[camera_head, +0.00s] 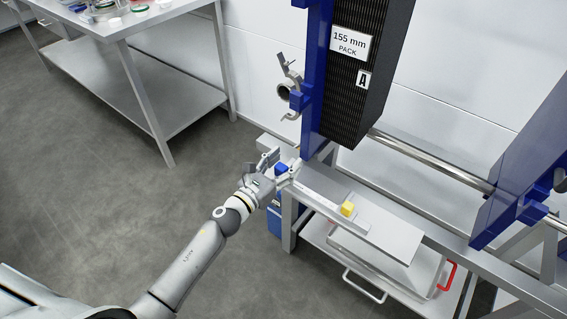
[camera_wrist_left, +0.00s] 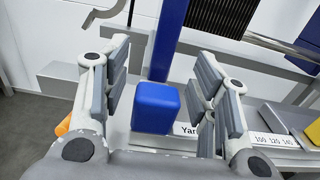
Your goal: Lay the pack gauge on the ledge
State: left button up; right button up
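The pack gauge (camera_head: 318,201) is a pale flat bar with a blue block at its left end and a yellow block (camera_head: 347,208) farther right. It appears to lie on the grey ledge (camera_head: 395,236) in front of the black plate pack. My left gripper (camera_head: 279,170) is at the gauge's left end. In the left wrist view, the blue block (camera_wrist_left: 155,107) stands between its spread fingers, with gaps on both sides. My right gripper is out of view.
A blue upright frame (camera_head: 318,75) and the black plate pack (camera_head: 365,75), labelled 155 mm, rise behind the ledge. A steel rod (camera_head: 430,161) runs right. A tray with a red handle (camera_head: 447,276) sits below. A steel table (camera_head: 120,22) stands upper left.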

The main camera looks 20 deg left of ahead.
pick_arm(q)
jog(key=shift+f, duration=0.15)
jog(key=v, duration=1.2)
jog(key=s+a+f+n+g+y+p, duration=0.1)
jog(key=s+f+n+g+y, duration=0.15)
jog(key=f+n, duration=0.5)
jog(key=s+a+f+n+g+y+p, duration=0.1)
jog(key=s+f+n+g, duration=0.3)
jog(key=f, duration=0.6)
jog(key=s+a+f+n+t+y+p, duration=0.1)
jog(key=s+a+f+n+y, duration=0.1)
jog(key=f+n, duration=0.65)
jog(key=s+f+n+g, duration=0.3)
jog(key=s+f+n, duration=0.2)
jog(key=s, duration=0.5)
jog(key=s+d+f+n+g+p, duration=0.1)
jog(key=s+f+n+g, duration=0.3)
jog(key=s, duration=0.6)
jog(key=s+f+n+g, duration=0.3)
jog(key=s+f+n, duration=0.5)
jog(key=s, duration=0.3)
jog(key=shift+d+f+y+p, duration=0.3)
jog(key=shift+d+f+y, duration=0.05)
jog(key=shift+f, duration=0.05)
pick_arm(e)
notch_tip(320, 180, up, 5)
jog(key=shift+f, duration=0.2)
